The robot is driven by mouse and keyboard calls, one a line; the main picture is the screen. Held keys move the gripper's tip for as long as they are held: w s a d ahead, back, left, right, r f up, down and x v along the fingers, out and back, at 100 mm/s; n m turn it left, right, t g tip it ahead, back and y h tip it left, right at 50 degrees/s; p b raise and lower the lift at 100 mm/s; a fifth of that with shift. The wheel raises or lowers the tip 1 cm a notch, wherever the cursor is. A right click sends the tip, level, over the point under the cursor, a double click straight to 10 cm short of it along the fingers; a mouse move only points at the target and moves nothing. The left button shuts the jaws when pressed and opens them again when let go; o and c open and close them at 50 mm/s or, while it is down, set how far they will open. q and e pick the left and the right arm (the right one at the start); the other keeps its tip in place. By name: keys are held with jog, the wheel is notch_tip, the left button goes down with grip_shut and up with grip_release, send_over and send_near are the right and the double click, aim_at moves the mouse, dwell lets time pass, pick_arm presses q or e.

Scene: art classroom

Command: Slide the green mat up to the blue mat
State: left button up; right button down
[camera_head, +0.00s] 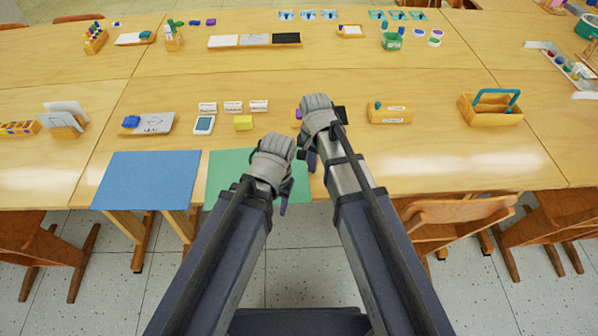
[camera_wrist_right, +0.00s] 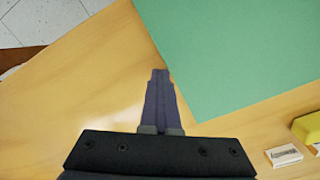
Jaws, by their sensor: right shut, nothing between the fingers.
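The blue mat (camera_head: 150,180) lies flat at the table's front edge on the left. The green mat (camera_head: 225,168) lies to its right, with a narrow strip of wood between them; my left arm hides part of it. My left gripper (camera_head: 283,207) is over the green mat's front part; its jaw opening is not clear. My right gripper (camera_head: 312,160) is at the green mat's right side. In the right wrist view its fingers (camera_wrist_right: 160,74) are shut and empty, right beside the edge of the green mat (camera_wrist_right: 240,50); I cannot tell whether they touch it.
A wooden box (camera_head: 390,113) and a caddy (camera_head: 491,110) are to the right. Front right tabletop is clear; chairs (camera_head: 455,210) stand below.

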jog(key=shift+s+a, duration=0.1)
jog(key=shift+a, duration=0.85)
dwell(0.6)
jog(key=shift+d, duration=0.55)
notch_tip(320, 180, up, 7)
jog(key=p, duration=0.7)
dwell(0.5)
dwell(0.5)
jog(key=s+d+r+n+h+p, duration=0.1)
jog(key=s+r+n+p, duration=0.3)
jog(key=s+n, duration=0.5)
jog(key=s+d, duration=0.1)
jog(key=s, duration=0.3)
